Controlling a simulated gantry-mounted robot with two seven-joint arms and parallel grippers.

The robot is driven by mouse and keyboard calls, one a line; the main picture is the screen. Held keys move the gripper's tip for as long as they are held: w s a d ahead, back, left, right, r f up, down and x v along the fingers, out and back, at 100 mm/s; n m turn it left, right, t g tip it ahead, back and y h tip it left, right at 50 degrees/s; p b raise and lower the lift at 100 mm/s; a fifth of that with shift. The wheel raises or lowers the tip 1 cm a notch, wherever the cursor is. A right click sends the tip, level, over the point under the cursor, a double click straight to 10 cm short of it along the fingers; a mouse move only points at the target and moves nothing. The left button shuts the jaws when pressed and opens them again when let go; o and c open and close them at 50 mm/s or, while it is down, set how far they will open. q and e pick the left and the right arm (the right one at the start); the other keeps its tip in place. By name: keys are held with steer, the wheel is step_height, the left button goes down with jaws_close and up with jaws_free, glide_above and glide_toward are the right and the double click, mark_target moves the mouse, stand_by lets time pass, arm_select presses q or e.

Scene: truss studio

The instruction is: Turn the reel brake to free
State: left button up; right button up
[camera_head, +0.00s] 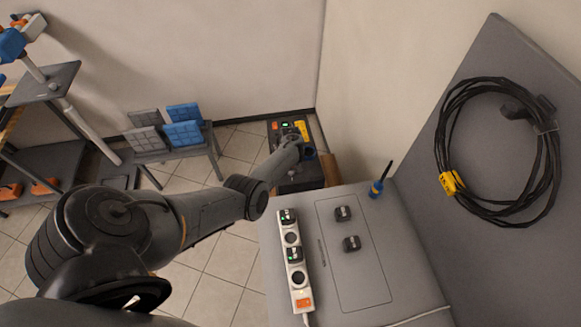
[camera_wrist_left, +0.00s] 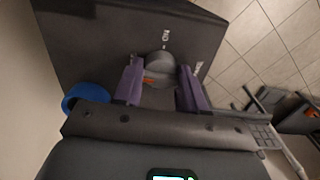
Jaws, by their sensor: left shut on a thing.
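The reel brake appears to be the round grey knob (camera_wrist_left: 160,62) on the dark box face in the left wrist view. It has an orange mark at its near edge. My left gripper (camera_wrist_left: 159,82) has one finger on each side of the knob and is shut on it. White lettering shows beside the knob, too blurred to read surely, so I cannot tell its setting. In the head view my left arm reaches to the dark box (camera_head: 275,128) by the wall; the left gripper (camera_head: 291,142) partly covers its face, and the knob is hidden there. My right gripper is out of view.
A grey table (camera_head: 350,290) at right holds a white power strip (camera_head: 293,262), two black plugs and a blue-collared tool (camera_head: 377,188). A coiled black cable (camera_head: 445,130) hangs on the upright panel. A low bench (camera_head: 195,146) with blue and grey panels stands left.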

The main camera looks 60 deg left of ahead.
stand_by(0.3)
arm_select(q)
steer(key=o, duration=1.1)
steer(key=shift+c, duration=0.2)
steer(key=shift+r, duration=0.1)
step_height(320, 180, up, 9)
steer(key=p, duration=0.3)
steer(key=shift+r, duration=0.8)
